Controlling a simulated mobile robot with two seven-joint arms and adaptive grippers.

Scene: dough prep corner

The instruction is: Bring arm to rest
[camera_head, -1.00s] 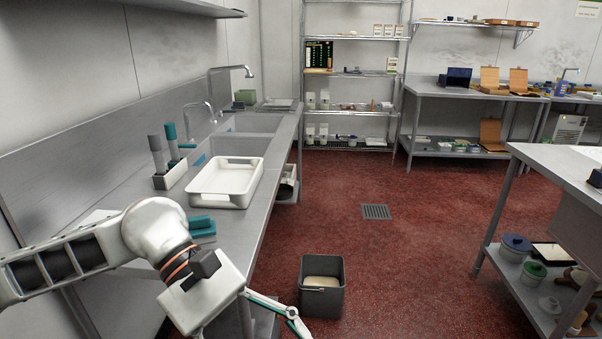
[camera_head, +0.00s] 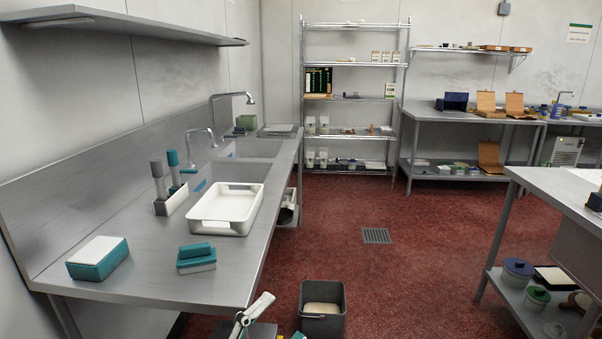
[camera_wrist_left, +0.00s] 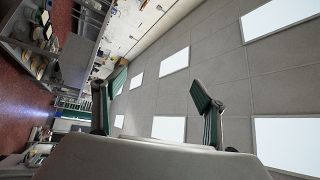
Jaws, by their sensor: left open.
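My left gripper (camera_head: 276,318) shows only in part at the bottom edge of the head view, below the front corner of the steel counter. A pale finger and a bit of teal show there; the rest is cut off. In the left wrist view my left gripper (camera_wrist_left: 152,95) has its two teal-lined fingers spread wide apart, with nothing between them. That view is turned on its side and looks past the fingers at ceiling panels and lights. My right gripper is in neither view.
The counter (camera_head: 150,295) holds a white tray (camera_head: 226,212), teal sponges (camera_head: 197,256), a teal-and-white block (camera_head: 98,258) and a bottle caddy (camera_head: 170,203). A grey bin (camera_head: 322,312) stands on the floor close to my left gripper. The red floor beyond is clear around a drain (camera_head: 376,235).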

